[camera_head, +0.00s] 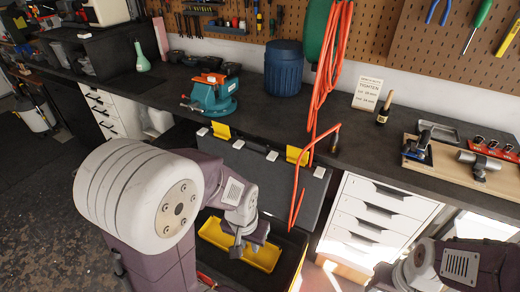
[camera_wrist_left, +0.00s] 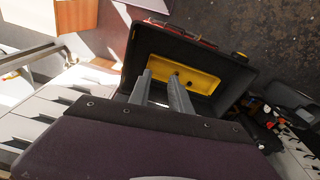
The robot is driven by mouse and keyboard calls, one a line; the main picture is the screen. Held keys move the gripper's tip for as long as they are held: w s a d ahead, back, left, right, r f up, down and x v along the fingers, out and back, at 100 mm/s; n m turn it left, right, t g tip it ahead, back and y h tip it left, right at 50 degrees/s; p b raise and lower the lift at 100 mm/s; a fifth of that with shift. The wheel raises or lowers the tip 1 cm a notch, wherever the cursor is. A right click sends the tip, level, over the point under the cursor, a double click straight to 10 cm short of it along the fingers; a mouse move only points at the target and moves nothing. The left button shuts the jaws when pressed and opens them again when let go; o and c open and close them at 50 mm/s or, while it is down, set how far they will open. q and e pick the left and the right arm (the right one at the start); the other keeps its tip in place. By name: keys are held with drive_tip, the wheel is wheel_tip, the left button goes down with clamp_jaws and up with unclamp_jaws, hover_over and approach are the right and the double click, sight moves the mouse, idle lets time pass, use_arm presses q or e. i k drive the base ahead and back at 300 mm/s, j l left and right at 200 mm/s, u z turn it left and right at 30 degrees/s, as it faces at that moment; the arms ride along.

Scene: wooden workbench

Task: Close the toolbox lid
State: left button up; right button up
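The black toolbox stands open in front of the workbench, its dark lid (camera_head: 262,172) raised at the back. The lid has yellow latches (camera_head: 221,130) along its upper edge. A yellow tray (camera_head: 262,256) lies inside the box; it also shows in the left wrist view (camera_wrist_left: 200,80). My left gripper (camera_head: 245,248) is over the open box, in front of the lid and apart from it. In the left wrist view its two fingers (camera_wrist_left: 160,74) are spread with nothing between them. My left arm hides the box's left part. My right arm is at the lower right, its gripper out of view.
The workbench (camera_head: 330,140) runs behind the toolbox, with white drawers (camera_head: 375,222) to the right. An orange hose (camera_head: 334,70) hangs down past the bench edge in front of the lid's right part. A blue canister (camera_head: 284,68) and a teal vise (camera_head: 214,96) stand on the bench.

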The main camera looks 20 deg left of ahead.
sight(269, 169)
drive_tip(key=k+j+z, duration=0.15)
drive_tip(key=k+j, duration=0.2)
drive_tip(key=j, duration=0.2)
drive_tip(key=k+j+z, duration=0.15)
drive_tip(key=k+j, duration=0.25)
drive_tip(key=j+z, duration=0.1)
drive_tip(key=j, duration=0.5)
drive_tip(key=k+j+z, duration=0.1)
drive_tip(key=j, duration=0.45)
drive_tip(key=k+j+z, duration=0.1)
drive_tip(key=j, duration=0.45)
drive_tip(key=i+j+z, duration=0.15)
drive_tip(key=i+j, duration=0.2)
drive_tip(key=i+j+z, duration=0.15)
drive_tip(key=i+j, duration=0.15)
drive_tip(key=j, duration=0.25)
